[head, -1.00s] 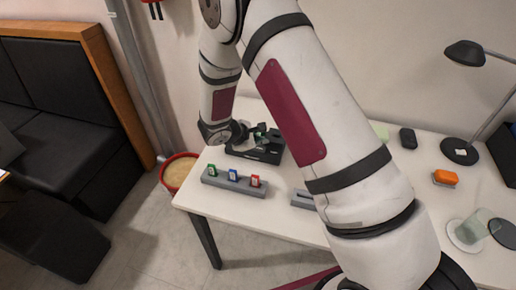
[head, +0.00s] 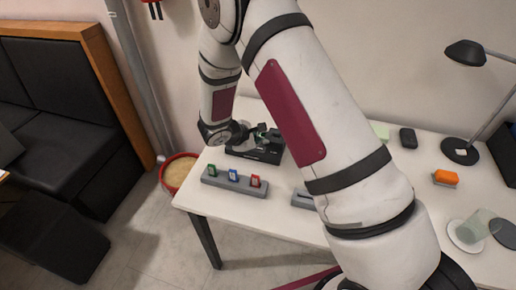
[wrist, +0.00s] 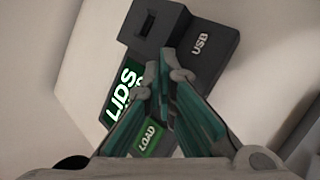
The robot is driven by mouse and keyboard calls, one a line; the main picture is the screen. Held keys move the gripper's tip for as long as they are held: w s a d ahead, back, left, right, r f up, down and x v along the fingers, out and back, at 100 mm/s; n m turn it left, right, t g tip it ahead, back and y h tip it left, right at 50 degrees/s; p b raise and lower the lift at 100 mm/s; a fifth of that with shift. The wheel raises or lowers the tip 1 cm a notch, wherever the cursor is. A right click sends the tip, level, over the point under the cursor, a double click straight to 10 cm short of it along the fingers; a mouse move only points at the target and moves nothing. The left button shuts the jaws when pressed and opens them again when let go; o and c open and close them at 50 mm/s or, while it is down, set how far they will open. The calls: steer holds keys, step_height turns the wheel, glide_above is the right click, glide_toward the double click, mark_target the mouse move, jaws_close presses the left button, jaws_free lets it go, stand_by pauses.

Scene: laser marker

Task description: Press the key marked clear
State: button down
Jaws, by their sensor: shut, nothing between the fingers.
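The laser marker (head: 262,153) is a black device on the far left part of the white table. In the wrist view its dark body (wrist: 215,45) carries the print USB, a green display (wrist: 122,90) reading LIDS and a green key (wrist: 148,138) marked LOAD. No key marked clear can be made out; my fingers hide part of the panel. My gripper (wrist: 168,80) is shut and empty, its fingertips over the device beside the display. Whether they touch it I cannot tell. In the head view my arm hides part of the marker.
A grey rack (head: 234,179) with green, blue and red tagged pieces stands in front of the marker. A lamp (head: 460,150), an orange object (head: 445,177) and a glass (head: 470,228) are at the right. A red-rimmed bin (head: 178,172) stands on the floor at the left.

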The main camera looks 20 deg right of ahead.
mark_target(260, 150)
steer(key=shift+f, duration=0.35)
steer(key=shift+f+b, duration=0.4)
steer(key=shift+b, duration=0.1)
stand_by(0.4)
steer(key=shift+r, duration=0.15)
steer(key=shift+r+p, duration=0.35)
steer(key=shift+r, duration=0.35)
steer(key=shift+r, duration=0.1)
steer(key=shift+r+p, duration=1.1)
steer(key=shift+r, duration=1.3)
